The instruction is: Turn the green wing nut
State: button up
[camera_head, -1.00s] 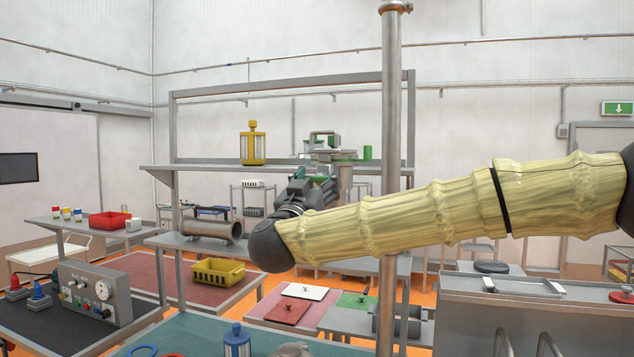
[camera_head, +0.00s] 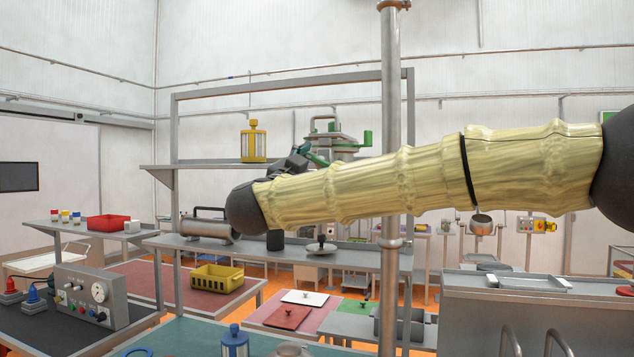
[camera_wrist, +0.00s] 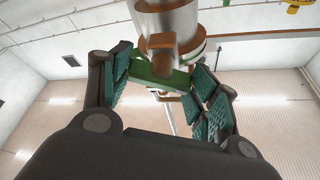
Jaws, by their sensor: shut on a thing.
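The green wing nut (camera_wrist: 160,76) is in the middle of the wrist view, just below a grey and copper-coloured cylindrical part, and it sits between my fingers. My gripper (camera_wrist: 158,68) has teal ribbed finger pads on both sides of it and is shut on it. The right pad's contact with the nut is not clear in this view. In the head view my gripper (camera_head: 314,157) is small and partly hidden behind my own forearm, at a grey machine (camera_head: 338,131) with green parts. The wing nut itself cannot be picked out there.
A steel post (camera_head: 391,75) rises close to my arm. A yellow lantern-shaped container (camera_head: 253,142) stands on the shelf left of the machine. A green cylinder (camera_head: 367,138) is at the machine's right.

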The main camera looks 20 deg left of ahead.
jog(key=m+g+b, duration=0.2)
jog(key=m+b, duration=0.1)
jog(key=m, duration=0.3)
jog(key=m+g+h+b, duration=0.1)
jog(key=m+g+b, duration=0.1)
jog(key=m+b, duration=0.2)
jog(key=m+g+b, duration=0.2)
jog(key=m+b, duration=0.2)
jog(key=m, duration=0.4)
jog(key=shift+a+r, duration=0.1)
jog(key=shift+a, duration=0.05)
jog(key=m+g+y+b, duration=0.1)
jog(key=m+b, duration=0.1)
jog(key=m, duration=0.2)
jog(key=shift+r+y, duration=0.1)
jog(key=shift+y, duration=0.3)
jog(key=shift+m, duration=0.4)
jog(key=o, duration=1)
jog(key=shift+r, duration=0.1)
